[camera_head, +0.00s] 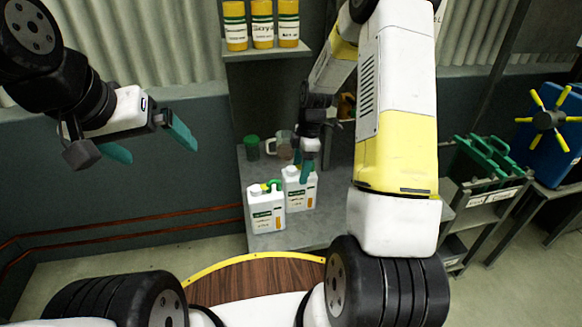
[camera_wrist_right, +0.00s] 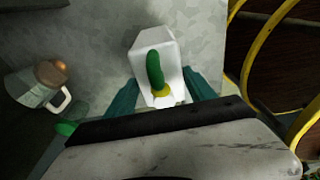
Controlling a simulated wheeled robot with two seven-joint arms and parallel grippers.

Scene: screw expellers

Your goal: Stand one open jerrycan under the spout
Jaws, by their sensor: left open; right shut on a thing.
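Two white jerrycans with labels stand close together on a grey shelf top (camera_head: 285,241). The left jerrycan (camera_head: 266,210) shows a green curved piece and a yellow part on top. My right gripper (camera_head: 308,171) points down over the right jerrycan (camera_head: 300,193) and is shut on its top, which it partly hides. In the right wrist view this jerrycan (camera_wrist_right: 144,41) lies between the teal fingers, with a green curved piece and a yellow ring on it. My left gripper (camera_head: 150,143) is open and empty in the air at left. No spout can be made out.
A clear jug (camera_head: 285,146) and a green-lidded jar (camera_head: 252,147) stand behind the jerrycans. Yellow bottles (camera_head: 262,25) stand on a shelf above. A yellow-rimmed wooden surface (camera_head: 255,283) is in front. At right are a rack with green items (camera_head: 487,157) and a blue unit (camera_head: 555,150) with a yellow handwheel.

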